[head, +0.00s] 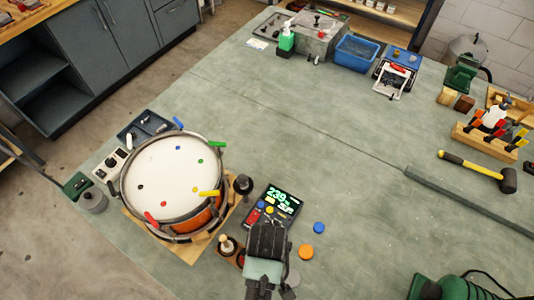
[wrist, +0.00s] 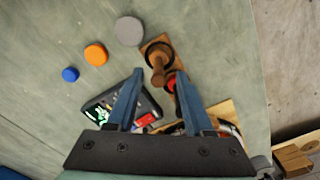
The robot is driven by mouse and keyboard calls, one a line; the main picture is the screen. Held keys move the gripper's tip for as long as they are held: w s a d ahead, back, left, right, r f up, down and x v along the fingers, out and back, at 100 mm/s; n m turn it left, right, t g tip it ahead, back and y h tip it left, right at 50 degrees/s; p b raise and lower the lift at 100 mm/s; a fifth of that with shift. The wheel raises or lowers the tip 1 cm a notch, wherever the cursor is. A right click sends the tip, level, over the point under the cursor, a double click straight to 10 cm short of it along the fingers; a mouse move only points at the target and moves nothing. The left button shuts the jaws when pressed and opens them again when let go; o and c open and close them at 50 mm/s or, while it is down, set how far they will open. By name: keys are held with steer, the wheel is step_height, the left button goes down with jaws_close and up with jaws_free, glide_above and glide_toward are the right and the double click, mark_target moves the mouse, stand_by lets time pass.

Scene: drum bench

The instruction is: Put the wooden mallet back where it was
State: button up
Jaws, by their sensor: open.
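A brown wooden peg-like handle (wrist: 158,72) stands in a dark ring on a wooden block (wrist: 148,42) in the wrist view; I take it for the wooden mallet, but cannot be sure. In the head view it shows as a pale-topped piece (head: 227,243), left of my gripper (head: 266,240). In the wrist view my gripper (wrist: 160,75) is open, its blue fingers pointing toward the block. The handle's top appears between the fingertips; I cannot tell the height gap or any contact. A red piece lies beside the right finger.
A drum (head: 170,175) stands left of my gripper. A dark-headed upright tool (head: 243,185) and a lit display box (head: 280,205) are close by. Blue (head: 318,228) and orange (head: 305,252) discs lie to the right. A yellow-handled hammer (head: 475,170) lies far right. The bench middle is clear.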

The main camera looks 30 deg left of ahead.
steer(key=shift+r, duration=2.7)
steer(key=shift+w, duration=0.1)
steer(key=w+a+r+m+t+y, duration=0.15)
steer(key=w+r+m+t, duration=0.25)
steer(key=w+r+t, duration=1.25)
steer(key=w+d+r+m, duration=0.1)
steer(key=w+d+r, duration=0.15)
steer(key=r, duration=1.05)
steer(key=w+d+r+m, duration=0.2)
steer(key=w+r, duration=0.2)
steer(key=r, duration=1)
steer(key=s+d+r+m+t, duration=0.1)
steer(key=s+d+r+t, duration=0.1)
steer(key=r, duration=0.6)
steer(key=s+d+r+m+t+h, duration=0.1)
steer(key=s+d+r+t, duration=0.1)
steer(key=s+r+t, duration=0.3)
steer(key=s+d+r+m+t+h, duration=0.1)
steer(key=s+r+t, duration=0.3)
steer(key=r, duration=0.8)
steer(key=shift+s+d, duration=0.5)
steer(key=shift+d, duration=0.15)
steer(key=shift+f, duration=0.1)
